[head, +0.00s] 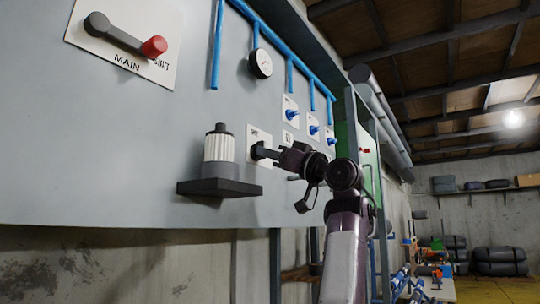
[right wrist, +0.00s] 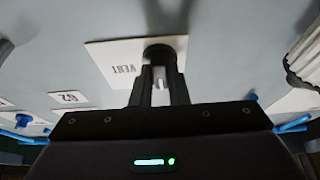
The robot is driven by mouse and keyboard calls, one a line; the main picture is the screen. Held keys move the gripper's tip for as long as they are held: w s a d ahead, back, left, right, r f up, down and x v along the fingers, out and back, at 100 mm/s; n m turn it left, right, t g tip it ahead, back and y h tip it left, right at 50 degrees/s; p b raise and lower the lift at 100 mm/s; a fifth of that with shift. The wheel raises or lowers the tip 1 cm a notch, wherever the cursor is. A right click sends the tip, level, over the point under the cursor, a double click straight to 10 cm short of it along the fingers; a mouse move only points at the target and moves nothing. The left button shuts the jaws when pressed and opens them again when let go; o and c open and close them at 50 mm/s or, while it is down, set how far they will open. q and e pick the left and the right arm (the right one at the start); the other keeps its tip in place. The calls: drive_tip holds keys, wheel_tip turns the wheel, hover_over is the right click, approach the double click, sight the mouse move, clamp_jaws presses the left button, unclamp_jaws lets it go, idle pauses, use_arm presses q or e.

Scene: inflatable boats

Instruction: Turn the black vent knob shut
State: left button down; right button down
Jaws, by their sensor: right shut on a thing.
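The black vent knob (right wrist: 159,52) sits on a white plate (right wrist: 108,56) marked VENT in the right wrist view. In the head view the knob (head: 254,151) shows as a small dark round piece on the grey panel, mostly hidden by my fingers. My right gripper (head: 265,152) reaches it from the right and is shut on it. In the right wrist view both dark fingers (right wrist: 160,80) close around the knob, with a pale strip showing between them. The knob's exact angle is hard to tell. My left gripper is not in view.
A ribbed white filter (head: 218,152) stands on a black shelf (head: 219,188) left of the knob. A red-ended MAIN lever (head: 126,36) is at upper left. A gauge (head: 260,64), blue pipes (head: 253,15) and blue valves (head: 314,130) are on the panel.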

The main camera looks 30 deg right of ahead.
drive_tip(key=c, duration=1.4)
unclamp_jaws()
drive_tip(key=b+v, duration=0.5)
drive_tip(key=v, duration=0.2)
drive_tip(key=shift+s, duration=0.35)
drive_tip(key=shift+d+f, duration=0.15)
drive_tip(key=shift+f, duration=0.05)
